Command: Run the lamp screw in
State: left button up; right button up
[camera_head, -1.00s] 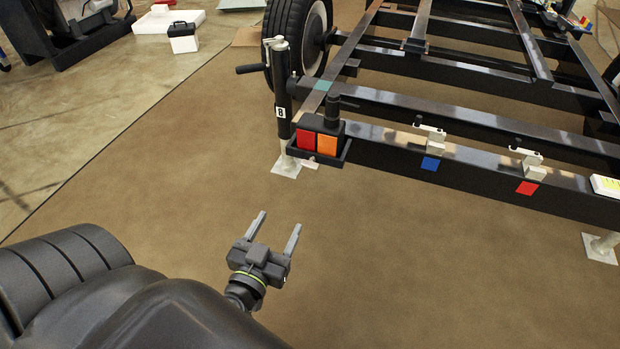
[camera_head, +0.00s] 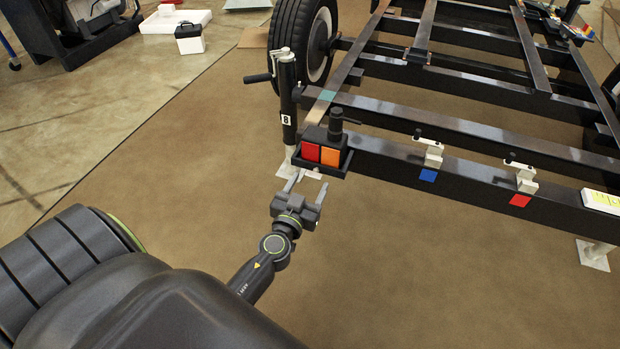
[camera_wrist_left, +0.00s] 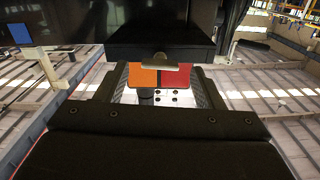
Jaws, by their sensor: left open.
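The lamp, with a red and an orange lens (camera_head: 321,153), sits in a black bracket (camera_head: 338,170) at the near left corner of the trailer frame. My left gripper (camera_head: 307,186) is open and empty, just below and in front of the bracket. Its fingers also show in the left wrist view (camera_wrist_left: 155,88), apart on either side of the lenses. Contact cannot be told. My right gripper is not in view.
A jack post (camera_head: 287,100) with a crank stands left of the lamp. A dark knobbed post (camera_head: 336,122) rises behind it. Pale clamps (camera_head: 433,158) stand on the beam beside blue and red patches. The floor in front is clear.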

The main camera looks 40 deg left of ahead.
pick_arm(q)
jog(key=shift+x, duration=0.8)
jog(key=c, duration=1)
